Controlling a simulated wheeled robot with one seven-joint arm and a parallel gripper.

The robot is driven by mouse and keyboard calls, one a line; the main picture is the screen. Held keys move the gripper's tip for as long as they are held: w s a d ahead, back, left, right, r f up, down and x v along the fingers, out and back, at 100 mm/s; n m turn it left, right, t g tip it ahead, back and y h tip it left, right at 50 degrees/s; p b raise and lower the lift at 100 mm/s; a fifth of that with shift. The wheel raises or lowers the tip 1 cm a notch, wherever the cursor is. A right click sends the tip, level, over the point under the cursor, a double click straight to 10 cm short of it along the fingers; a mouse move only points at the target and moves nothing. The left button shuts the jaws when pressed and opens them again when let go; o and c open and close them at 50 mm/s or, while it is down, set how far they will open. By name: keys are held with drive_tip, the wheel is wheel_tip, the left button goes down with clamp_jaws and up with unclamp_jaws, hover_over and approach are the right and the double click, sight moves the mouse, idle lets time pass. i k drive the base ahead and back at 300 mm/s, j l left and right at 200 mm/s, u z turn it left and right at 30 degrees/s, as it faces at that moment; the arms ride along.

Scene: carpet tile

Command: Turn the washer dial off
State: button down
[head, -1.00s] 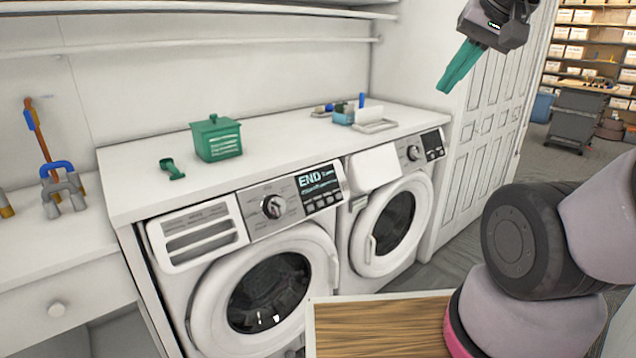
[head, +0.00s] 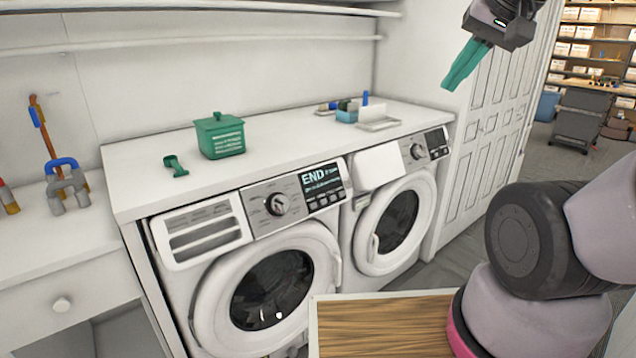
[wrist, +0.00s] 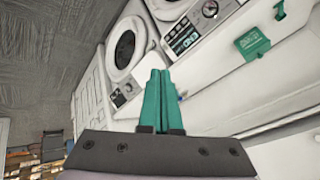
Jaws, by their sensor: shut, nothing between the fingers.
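The left front-loading machine (head: 206,292) has a round dial (head: 277,204) on its grey panel, beside a display (head: 321,178) reading "END". A second machine (head: 358,228) with its own smaller dial (head: 418,151) stands to its right. Both also show in the wrist view, where the first dial (wrist: 210,9) is near the top edge. My gripper (head: 451,86), with green fingers, is raised at the upper right, well apart from both machines. In the wrist view its fingers (wrist: 158,75) are together and empty. The dial's exact pointer setting is too small to read.
On the white counter (head: 290,150) are a green lidded box (head: 220,137), a green scoop (head: 175,166) and small items (head: 357,112). A wood-topped surface (head: 385,325) is in front. A white panelled door (head: 490,130) stands right of the machines.

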sight(280, 204)
drive_tip(key=k+j, duration=0.1)
drive_tip(key=j, duration=0.25)
drive_tip(key=k+j, duration=0.1)
drive_tip(key=j, duration=0.2)
drive_tip(key=k+j, duration=0.15)
drive_tip(key=j, duration=0.2)
drive_tip(key=k+j, duration=0.1)
drive_tip(key=j, duration=0.2)
